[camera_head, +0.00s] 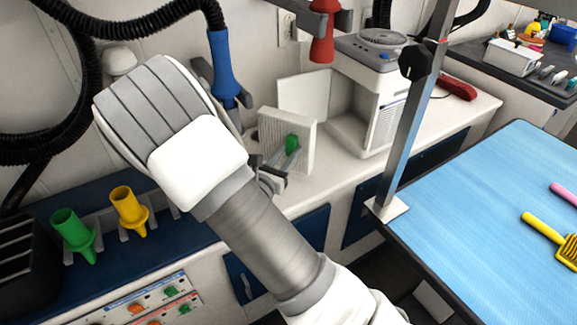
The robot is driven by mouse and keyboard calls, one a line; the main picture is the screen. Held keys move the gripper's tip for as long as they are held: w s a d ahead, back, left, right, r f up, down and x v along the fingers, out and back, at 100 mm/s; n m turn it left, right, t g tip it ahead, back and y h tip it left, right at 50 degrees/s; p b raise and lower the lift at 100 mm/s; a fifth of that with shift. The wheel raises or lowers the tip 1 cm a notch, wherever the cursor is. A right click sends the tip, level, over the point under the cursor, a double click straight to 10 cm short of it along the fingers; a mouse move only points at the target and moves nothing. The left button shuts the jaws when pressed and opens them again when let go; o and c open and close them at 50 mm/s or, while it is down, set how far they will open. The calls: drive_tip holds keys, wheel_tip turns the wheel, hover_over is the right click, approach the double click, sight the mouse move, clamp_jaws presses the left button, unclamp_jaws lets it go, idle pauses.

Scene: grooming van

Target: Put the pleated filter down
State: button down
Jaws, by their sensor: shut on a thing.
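The pleated filter (303,130) is a pale, upright square block with fine ridges and a green tab (292,143) on its near face. It is in the middle of the head view, in front of the white machine. My gripper (290,157) is shut on the filter at the green tab. My wrist and forearm come up from the lower right and hide part of the gripper. The filter's lower edge is close to the white counter (335,178). I cannot tell whether it touches.
The white machine (385,100) stands just right of the filter with its panel (302,95) open. A metal post (405,140) rises at the blue table's (480,190) corner. Green (75,232) and yellow (128,208) nozzles stand at left.

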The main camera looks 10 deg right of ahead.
drive_tip(key=shift+f+b, duration=0.55)
drive_tip(key=shift+f, duration=1.35)
drive_tip(key=shift+f, duration=0.1)
drive_tip(key=shift+f, duration=0.15)
drive_tip(key=c, duration=0.7)
unclamp_jaws()
drive_tip(key=shift+o, duration=0.2)
